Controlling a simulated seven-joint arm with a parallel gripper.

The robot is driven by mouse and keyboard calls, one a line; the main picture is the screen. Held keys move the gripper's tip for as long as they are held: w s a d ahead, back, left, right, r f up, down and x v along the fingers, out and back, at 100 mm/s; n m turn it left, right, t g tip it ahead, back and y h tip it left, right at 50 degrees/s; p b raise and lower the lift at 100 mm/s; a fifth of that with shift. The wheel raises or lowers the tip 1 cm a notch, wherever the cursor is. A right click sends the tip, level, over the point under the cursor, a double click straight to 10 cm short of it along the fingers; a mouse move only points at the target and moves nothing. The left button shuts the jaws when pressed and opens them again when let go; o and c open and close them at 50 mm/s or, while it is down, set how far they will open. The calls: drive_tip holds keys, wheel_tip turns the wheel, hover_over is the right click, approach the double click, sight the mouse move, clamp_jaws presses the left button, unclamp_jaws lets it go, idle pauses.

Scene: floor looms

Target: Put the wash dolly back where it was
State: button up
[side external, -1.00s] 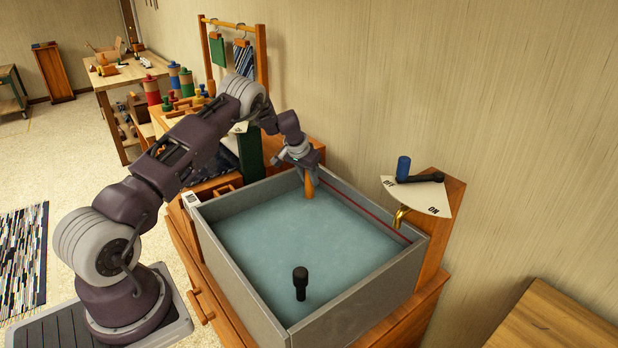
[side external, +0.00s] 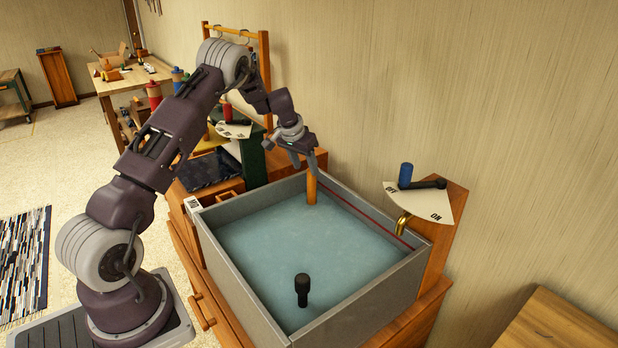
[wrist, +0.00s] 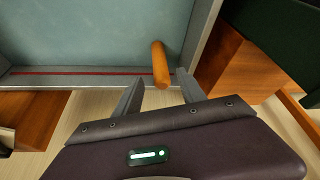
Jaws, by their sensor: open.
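The wash dolly appears as an upright orange wooden handle (side external: 311,190) in the far corner of the grey water basin (side external: 240,285). Its lower end is hidden by the water. My gripper (side external: 304,164) is open, just above and around the top of the handle, holding nothing. In the wrist view the handle (wrist: 160,62) has its near end between the two open fingertips (wrist: 157,88). I cannot tell whether either finger touches it.
A black knobbed post (side external: 302,290) stands in the water near the basin's front. A blue-handled lever (side external: 405,176) on an ON/OFF plate (side external: 432,200) and a brass spout (side external: 402,222) are at the right. A red line (side external: 365,217) runs along the back wall of the basin.

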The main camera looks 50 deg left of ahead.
drive_tip(key=s+d+r+m+h, duration=0.1)
drive_tip(key=s+d+r, duration=0.3)
drive_tip(key=d+r, duration=0.3)
drive_tip(key=s+d+r+t, duration=0.1)
drive_tip(key=s+d+r, duration=0.4)
drive_tip(key=d+r, duration=0.3)
drive_tip(key=s+d+r+m+h, duration=0.1)
drive_tip(key=s+d+r, duration=0.3)
drive_tip(key=d+r, duration=0.3)
drive_tip(key=s+d, duration=0.4)
drive_tip(key=s, duration=0.8)
drive_tip(key=s+d+m, duration=0.1)
drive_tip(key=s+d, duration=0.4)
drive_tip(key=s, duration=0.8)
drive_tip(key=shift+d+f+m+y, duration=0.25)
drive_tip(key=shift+f+m+y, duration=0.05)
drive_tip(key=shift+f, duration=0.1)
